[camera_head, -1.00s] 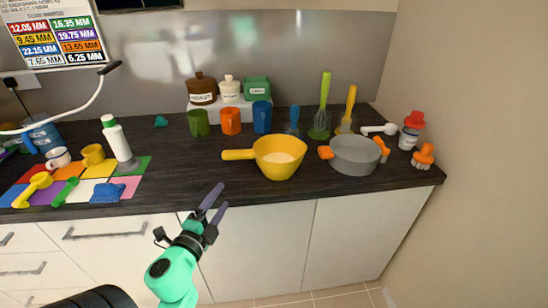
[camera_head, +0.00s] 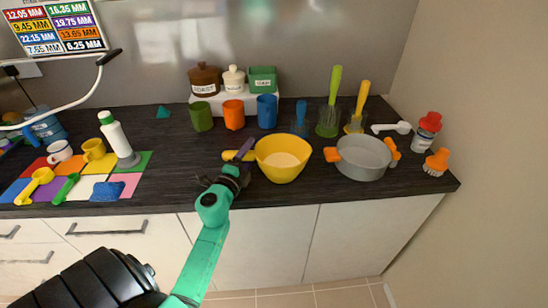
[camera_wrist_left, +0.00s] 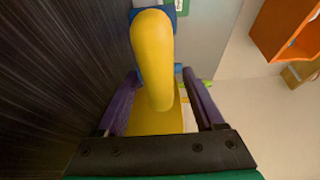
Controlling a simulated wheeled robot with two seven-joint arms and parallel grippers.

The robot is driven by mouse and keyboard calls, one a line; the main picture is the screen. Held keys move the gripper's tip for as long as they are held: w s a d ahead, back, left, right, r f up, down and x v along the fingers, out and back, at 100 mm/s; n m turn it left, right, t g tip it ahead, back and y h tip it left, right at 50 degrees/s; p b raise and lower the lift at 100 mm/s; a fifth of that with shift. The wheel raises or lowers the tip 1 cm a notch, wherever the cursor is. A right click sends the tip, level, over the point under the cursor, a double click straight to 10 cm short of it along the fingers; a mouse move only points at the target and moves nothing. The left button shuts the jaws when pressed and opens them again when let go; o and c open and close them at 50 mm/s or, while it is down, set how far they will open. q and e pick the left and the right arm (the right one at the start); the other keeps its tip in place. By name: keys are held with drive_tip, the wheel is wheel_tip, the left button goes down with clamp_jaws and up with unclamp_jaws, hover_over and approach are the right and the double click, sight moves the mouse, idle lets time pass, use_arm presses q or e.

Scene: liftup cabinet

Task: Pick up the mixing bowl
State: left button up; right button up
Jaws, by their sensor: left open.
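The yellow mixing bowl (camera_head: 283,160) stands upright on the dark counter, with its handle pointing left. My left gripper (camera_head: 243,154) is at the handle, just left of the bowl, and partly covers it. In the left wrist view the yellow handle (camera_wrist_left: 153,50) runs between the two purple fingers. The fingers are open, with a gap showing on each side of the handle. The bowl's body (camera_wrist_left: 155,122) is only partly seen there, low between the fingers. My right gripper is not in view.
A grey pot (camera_head: 363,160) with orange handles stands right of the bowl. Behind are a green mug (camera_head: 201,117), an orange mug (camera_head: 234,115) and a blue mug (camera_head: 267,111). Bare counter (camera_head: 180,165) lies between mats and bowl.

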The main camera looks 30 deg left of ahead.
use_arm(q)
drive_tip(key=shift+x, duration=1.15)
drive_tip(key=shift+s, duration=0.1)
clamp_jaws()
idle(0.4)
